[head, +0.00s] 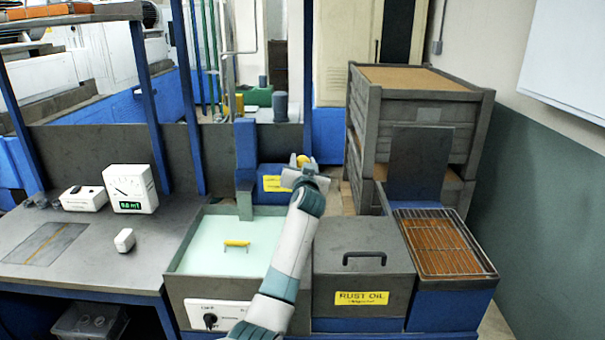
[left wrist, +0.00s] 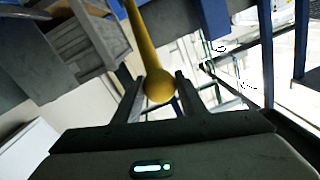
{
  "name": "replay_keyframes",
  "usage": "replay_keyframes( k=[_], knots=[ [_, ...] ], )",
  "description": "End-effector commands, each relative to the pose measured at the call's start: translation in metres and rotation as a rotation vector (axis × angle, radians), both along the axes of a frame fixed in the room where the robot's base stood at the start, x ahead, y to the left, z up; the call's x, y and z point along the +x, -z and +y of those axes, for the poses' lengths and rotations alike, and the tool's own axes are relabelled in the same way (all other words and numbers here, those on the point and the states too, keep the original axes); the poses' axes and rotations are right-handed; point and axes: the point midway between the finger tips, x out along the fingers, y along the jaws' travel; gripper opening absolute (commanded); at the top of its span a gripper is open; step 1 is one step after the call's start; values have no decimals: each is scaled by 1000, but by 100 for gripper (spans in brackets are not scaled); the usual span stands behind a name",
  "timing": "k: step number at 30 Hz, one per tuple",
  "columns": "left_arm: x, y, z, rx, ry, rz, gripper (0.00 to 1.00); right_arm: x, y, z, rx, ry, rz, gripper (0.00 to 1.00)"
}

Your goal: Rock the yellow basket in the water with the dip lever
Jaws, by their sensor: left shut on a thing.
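My left gripper (head: 305,174) is at the blue dip unit behind the water tank, mostly hidden by its own wrist. A yellow knob (head: 303,159) shows just above it. In the left wrist view the dip lever (left wrist: 143,35) is a yellow rod with a ball end, and the ball sits between the fingers of my left gripper (left wrist: 156,78), which is shut on it. The yellow basket (head: 237,243) shows as a small yellow handle in the pale green water of the tank (head: 178,290); its body cannot be made out. My right gripper is not in view.
A grey lidded rust oil box (head: 363,262) stands right of the tank, with a wire rack tray (head: 440,245) beyond it. A gauge (head: 130,188) and small white boxes sit on the left bench. Stacked crates (head: 405,110) stand behind on the right.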

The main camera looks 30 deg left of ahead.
Motion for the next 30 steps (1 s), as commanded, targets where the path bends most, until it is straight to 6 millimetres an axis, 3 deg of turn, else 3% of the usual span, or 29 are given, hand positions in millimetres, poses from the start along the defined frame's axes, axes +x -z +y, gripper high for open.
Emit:
replay_keyframes(
  k=[6,7,9,23,30],
  knots=[
    [0,-8,1,5,-1,-12,0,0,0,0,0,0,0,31],
    [0,-8,1,5,-1,-12,42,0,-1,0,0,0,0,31],
    [0,-8,1,4,-1,-11,55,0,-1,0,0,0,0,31],
    [-3,-2,-2,1,-1,-5,55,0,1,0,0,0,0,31],
    [-19,0,-14,0,0,-6,55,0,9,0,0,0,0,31]
  ],
)
